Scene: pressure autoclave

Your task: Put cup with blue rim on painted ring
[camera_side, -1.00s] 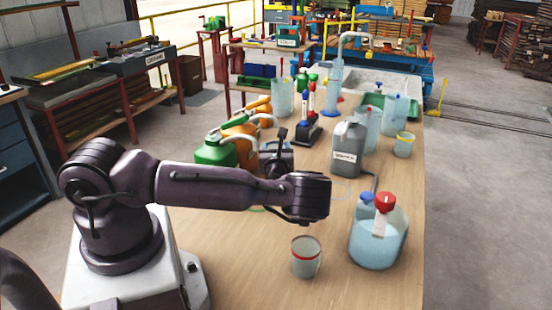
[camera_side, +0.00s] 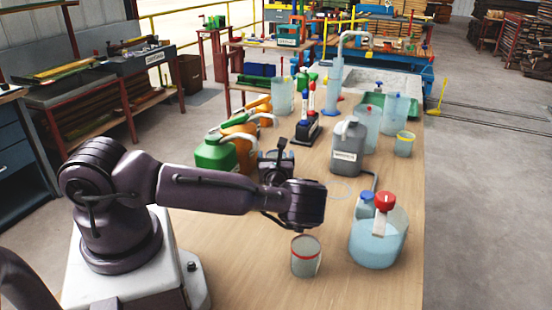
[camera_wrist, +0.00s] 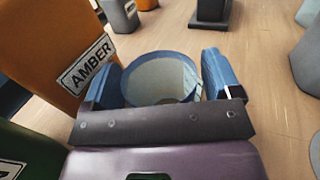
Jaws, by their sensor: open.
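The cup with the blue rim (camera_wrist: 160,78) stands between my gripper's two blue fingers (camera_wrist: 161,82) in the wrist view. The fingers are apart, one on each side of the cup; I cannot tell whether either touches it. In the side view my gripper (camera_side: 276,160) is low over the table beside the orange and green jugs and mostly hides the cup. A faint pale-blue painted ring (camera_side: 343,190) lies on the table right of my gripper, in front of the grey jug.
An orange jug labelled AMBER (camera_wrist: 65,45) stands close left of the fingers. A red-rimmed cup (camera_side: 305,258) and a large beaker with bottles in it (camera_side: 377,248) stand near the front. The grey jug (camera_side: 347,150) stands behind the ring.

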